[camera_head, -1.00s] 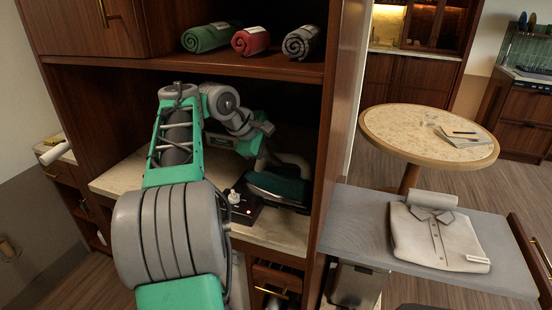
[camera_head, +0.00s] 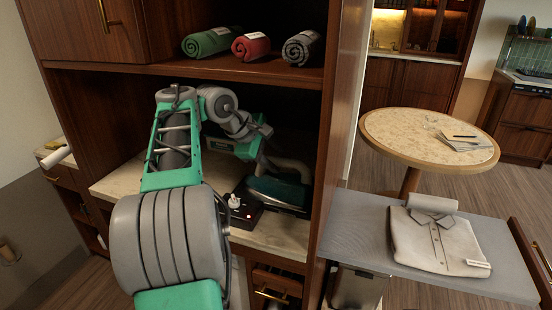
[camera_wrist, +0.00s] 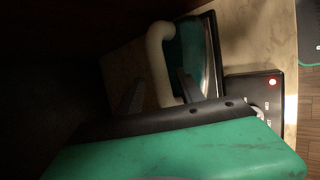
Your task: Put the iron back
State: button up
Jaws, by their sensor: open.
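The iron (camera_head: 278,191) has a teal body and a pale handle. It rests in the wooden niche on a dark plate beside a black control box (camera_head: 240,207) with a knob and a red light. In the wrist view the iron (camera_wrist: 190,55) and its curved handle (camera_wrist: 157,55) lie just past my fingers. My gripper (camera_wrist: 160,90) is open, and the near end of the handle appears between the two fingers. I cannot tell whether they touch it. In the head view my arm reaches into the niche and hides part of the iron's surroundings.
A shelf with green, red and grey rolled towels (camera_head: 250,44) is above the niche. The niche's right wall (camera_head: 335,130) is close to the iron. An ironing board (camera_head: 350,225) with a folded shirt (camera_head: 438,240) and a round table (camera_head: 400,128) stand to the right.

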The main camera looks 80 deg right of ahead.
jog(key=w+a+f+n+t+y, duration=0.1)
jog(key=w+a+f+t, duration=0.2)
jog(key=w+a, duration=1.05)
jog(key=w+a+f+n+t, duration=0.1)
jog(key=w+a+f+t, duration=0.3)
jog(key=w+a, duration=0.9)
jog(key=s+a+f+y, duration=0.1)
jog(key=a+f, duration=0.2)
jog(key=a, duration=0.6)
jog(key=s+a+f+y, duration=0.1)
jog(key=a+f+y, duration=0.1)
jog(key=a, duration=0.7)
jog(key=s+a+f+t+y, duration=0.1)
jog(key=a+f, duration=0.3)
jog(key=a, duration=0.5)
jog(key=shift+s+y, duration=0.45)
jog(key=shift+y, duration=0.25)
jog(key=shift+a, duration=0.1)
